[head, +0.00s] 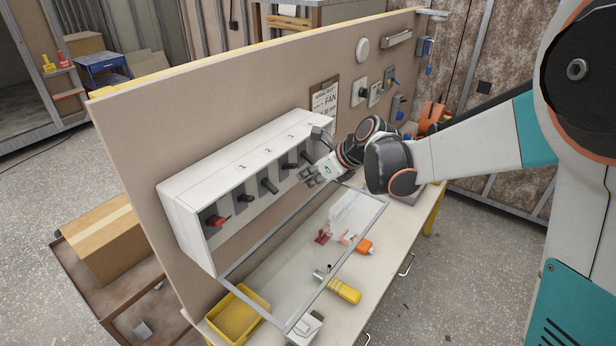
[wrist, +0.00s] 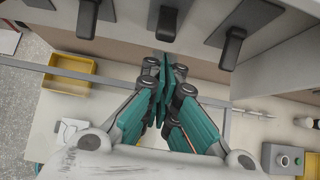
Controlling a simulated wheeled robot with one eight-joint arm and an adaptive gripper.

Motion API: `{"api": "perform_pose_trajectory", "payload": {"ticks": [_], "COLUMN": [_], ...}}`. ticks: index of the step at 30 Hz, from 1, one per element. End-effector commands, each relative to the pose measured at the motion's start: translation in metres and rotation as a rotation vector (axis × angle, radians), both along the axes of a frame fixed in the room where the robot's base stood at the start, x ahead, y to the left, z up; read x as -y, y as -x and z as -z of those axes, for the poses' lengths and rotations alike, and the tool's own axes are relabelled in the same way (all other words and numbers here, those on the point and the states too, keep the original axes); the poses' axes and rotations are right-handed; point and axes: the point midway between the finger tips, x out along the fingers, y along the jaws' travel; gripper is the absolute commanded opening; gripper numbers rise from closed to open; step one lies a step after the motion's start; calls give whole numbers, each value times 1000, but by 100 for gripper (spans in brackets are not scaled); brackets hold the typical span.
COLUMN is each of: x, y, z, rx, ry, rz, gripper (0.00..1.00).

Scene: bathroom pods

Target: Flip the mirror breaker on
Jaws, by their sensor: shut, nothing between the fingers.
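A white breaker box (head: 190,192) is fixed to the upright panel, with a red-handled switch (head: 216,221) at its left end and a row of black levers (head: 268,186) under printed numbers. No label in view marks which lever is the mirror breaker. In the wrist view, black levers (wrist: 168,20) line the top, one (wrist: 232,48) at upper right. My gripper (head: 312,178) is shut and empty, in front of the right part of the row. In the wrist view its closed fingertips (wrist: 172,72) lie below the middle lever. Contact with a lever cannot be told.
A clear framed cover (head: 300,316) hangs open below the box, over the workbench. A yellow bin (head: 236,317), a yellow-handled tool (head: 343,290) and an orange tool (head: 358,244) lie beneath. A clipboard (head: 324,98) with partly legible writing, including "FAN", hangs behind the box.

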Motion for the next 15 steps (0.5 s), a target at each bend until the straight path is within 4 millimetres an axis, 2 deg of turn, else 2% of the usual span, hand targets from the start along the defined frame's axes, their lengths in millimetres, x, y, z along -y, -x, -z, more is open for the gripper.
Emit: {"api": "perform_pose_trajectory", "payload": {"ticks": [15], "x": [0], "y": [0], "z": [-16], "rx": [1], "ry": [-2], "rz": [0], "gripper": [0]}}
